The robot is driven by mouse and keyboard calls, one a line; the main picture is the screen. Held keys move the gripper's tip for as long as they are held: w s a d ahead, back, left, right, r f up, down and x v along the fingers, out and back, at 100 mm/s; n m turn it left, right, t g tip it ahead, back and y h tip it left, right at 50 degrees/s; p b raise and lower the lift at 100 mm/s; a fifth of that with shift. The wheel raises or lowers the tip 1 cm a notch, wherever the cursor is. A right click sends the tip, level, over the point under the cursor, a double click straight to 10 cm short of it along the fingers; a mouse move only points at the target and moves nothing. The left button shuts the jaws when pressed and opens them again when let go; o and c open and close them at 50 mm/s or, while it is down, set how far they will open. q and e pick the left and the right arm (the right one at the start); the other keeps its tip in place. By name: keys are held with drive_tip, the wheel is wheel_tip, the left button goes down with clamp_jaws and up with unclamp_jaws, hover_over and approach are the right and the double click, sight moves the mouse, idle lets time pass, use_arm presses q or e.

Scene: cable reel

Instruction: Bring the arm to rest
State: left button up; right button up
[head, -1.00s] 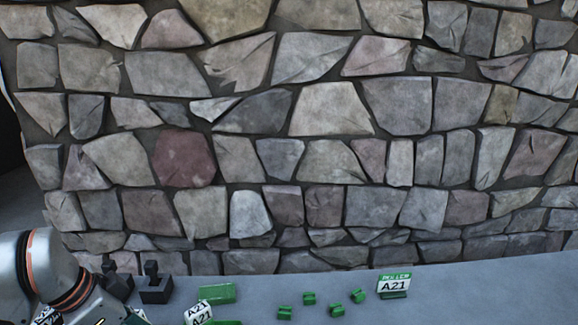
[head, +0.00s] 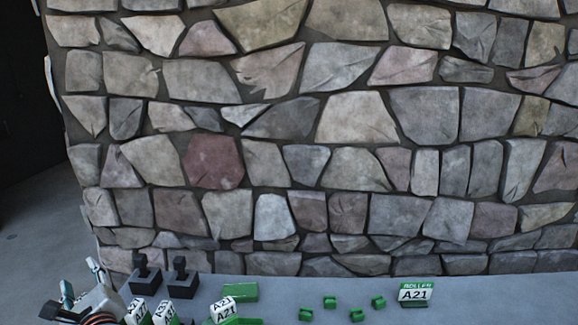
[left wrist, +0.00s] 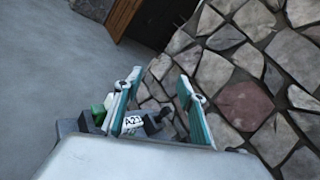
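My left gripper (head: 81,279) shows at the lower left edge of the head view, its two fingers pointing up and spread apart. In the left wrist view its teal-lined fingers (left wrist: 160,82) stand apart with nothing gripped between them. My right gripper is not in view. The rest of the left arm is mostly cut off by the picture's bottom edge.
Two dark blocks with posts (head: 182,283) stand on the grey surface (head: 277,290). A stone wall (head: 320,130) rises behind.

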use_arm(q)
drive_tip(key=s+d+f+m+t+h, duration=0.1)
drive_tip(key=d+m+t+h, duration=1.2)
drive_tip(key=m, duration=1.4)
drive_tip(key=s+d+f+m+g+h, duration=0.2)
drive_tip(key=d+f+m+g, duration=0.2)
drive_tip(key=d+f+m, duration=0.65)
drive_tip(key=s+d+f+m+g, duration=0.1)
drive_tip(key=s+f+m+g, duration=0.2)
drive_tip(key=s+f+m, duration=0.2)
drive_tip(key=s+d+f+m+g, duration=0.2)
drive_tip(key=f+m, duration=0.5)
drive_tip(key=f, duration=0.5)
drive_tip(key=s+d+f+m+g, duration=0.2)
drive_tip(key=s+f+m+g, duration=0.2)
drive_tip(key=s+f+m, duration=0.2)
wheel_tip(320, 180, down, 3)
drive_tip(key=shift+s+d+r+g+h, duration=0.2)
drive_tip(key=shift+s+g+h, duration=0.2)
drive_tip(key=shift+s, duration=0.4)
drive_tip(key=shift+a+r, duration=0.1)
drive_tip(key=shift+a, duration=0.05)
